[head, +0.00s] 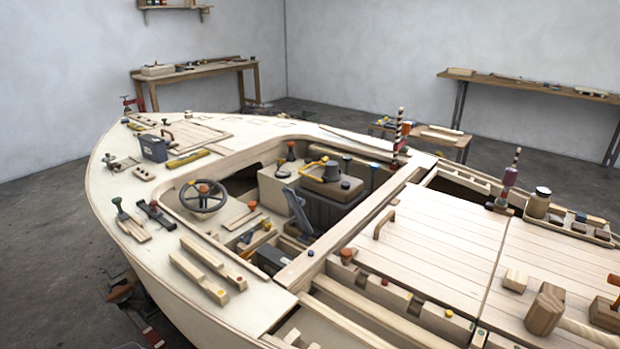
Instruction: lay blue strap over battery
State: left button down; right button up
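No blue strap can be clearly made out. A dark grey box with a handle (154,148), which may be the battery, sits upright on the foredeck at the left. Another dark box (272,259) lies low in the cockpit opening, partly hidden by the frame; I cannot tell which is the battery. No strap is seen lying over either box. Neither of my grippers shows in the head view.
A steering wheel (203,196) stands at the left of the cockpit. Wooden blocks (198,278) and tools lie on the near deck. Striped posts (399,130) rise beyond.

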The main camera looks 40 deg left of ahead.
aim_at(294, 202)
jog(key=k+j+z, duration=0.15)
jog(key=j, duration=0.3)
jog(key=k+j+z, duration=0.15)
jog(key=j, duration=0.3)
jog(key=k+j+z, duration=0.15)
jog(key=j, duration=0.3)
jog(key=k+j+z, duration=0.15)
jog(key=j, duration=0.25)
jog(key=k+j+z, duration=0.15)
jog(key=k+j, duration=0.15)
